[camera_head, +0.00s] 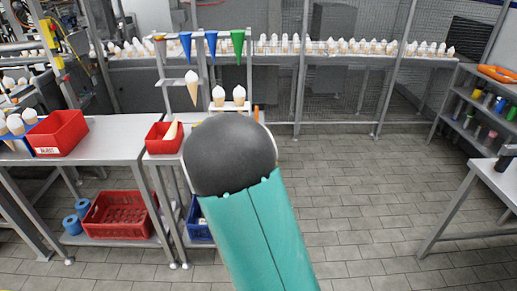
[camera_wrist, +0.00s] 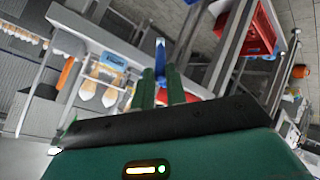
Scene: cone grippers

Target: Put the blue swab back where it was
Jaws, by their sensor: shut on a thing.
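In the wrist view my gripper (camera_wrist: 160,78) is shut on the blue swab (camera_wrist: 160,52), a slim blue piece that sticks out beyond the green fingers. Its lower part is hidden between the fingers. In the head view my gripper and the swab are hidden behind my arm. Two blue cones (camera_head: 185,46) and (camera_head: 211,45) and one green cone (camera_head: 237,46) hang point down from the rack's top bar (camera_head: 222,33) at the back. Which spot the swab came from cannot be told.
Ice-cream cones (camera_head: 218,96) stand on the rack's lower shelf. A small red bin (camera_head: 158,146) and a larger red bin (camera_head: 58,135) sit on the left tables. A red crate (camera_head: 120,222) is below. The tiled floor (camera_head: 370,200) on the right is clear.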

